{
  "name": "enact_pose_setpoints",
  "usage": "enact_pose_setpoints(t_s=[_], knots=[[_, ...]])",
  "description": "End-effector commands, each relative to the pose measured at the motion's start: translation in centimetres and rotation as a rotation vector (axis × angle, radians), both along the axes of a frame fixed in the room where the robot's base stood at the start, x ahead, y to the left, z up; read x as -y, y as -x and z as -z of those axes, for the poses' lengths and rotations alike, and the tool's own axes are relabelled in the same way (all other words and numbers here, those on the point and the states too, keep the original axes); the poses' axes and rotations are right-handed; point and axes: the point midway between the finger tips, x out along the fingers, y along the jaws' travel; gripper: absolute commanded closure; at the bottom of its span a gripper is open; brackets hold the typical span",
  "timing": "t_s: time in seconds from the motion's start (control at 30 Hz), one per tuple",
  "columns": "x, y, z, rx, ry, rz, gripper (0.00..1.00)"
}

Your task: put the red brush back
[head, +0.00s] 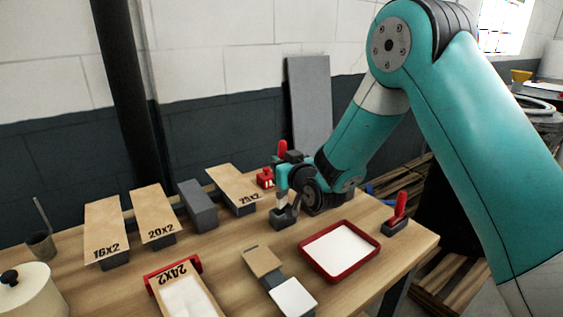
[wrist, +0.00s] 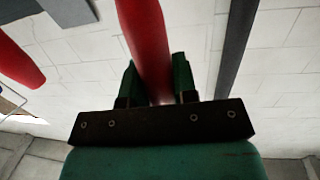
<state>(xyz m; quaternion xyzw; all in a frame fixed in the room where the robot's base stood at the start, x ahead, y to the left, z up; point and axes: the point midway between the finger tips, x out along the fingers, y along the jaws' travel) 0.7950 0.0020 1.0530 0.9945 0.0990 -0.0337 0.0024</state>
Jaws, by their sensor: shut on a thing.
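In the wrist view, my gripper (wrist: 156,88) is shut around the red handle of a red brush (wrist: 146,35); the handle runs out of the top of the picture. In the head view, a red handle (head: 282,148) stands upright at my gripper (head: 287,158), near the back edge of the table; the jaws themselves are mostly hidden. A second red-handled brush (head: 400,208) stands on a dark base at the table's right end. Another red handle (wrist: 16,58) shows at the left of the wrist view; I cannot tell which one it is.
A red-rimmed tray (head: 341,276) lies at front right of the wooden table. Filter boxes marked 16x2 (head: 106,228) and 20x2 (head: 154,213) line the back left. A small red piece (head: 265,178) is beside my wrist. A black pole (head: 130,90) stands behind.

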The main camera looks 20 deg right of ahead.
Motion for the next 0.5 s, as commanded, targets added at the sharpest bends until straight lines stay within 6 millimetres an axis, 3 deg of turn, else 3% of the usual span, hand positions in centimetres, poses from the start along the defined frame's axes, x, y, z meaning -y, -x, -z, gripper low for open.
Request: enact_pose_setpoints(t_s=[0.5], knots=[[0.0, 0.0, 1.0, 0.0, 0.0, 0.0, 1.0]])
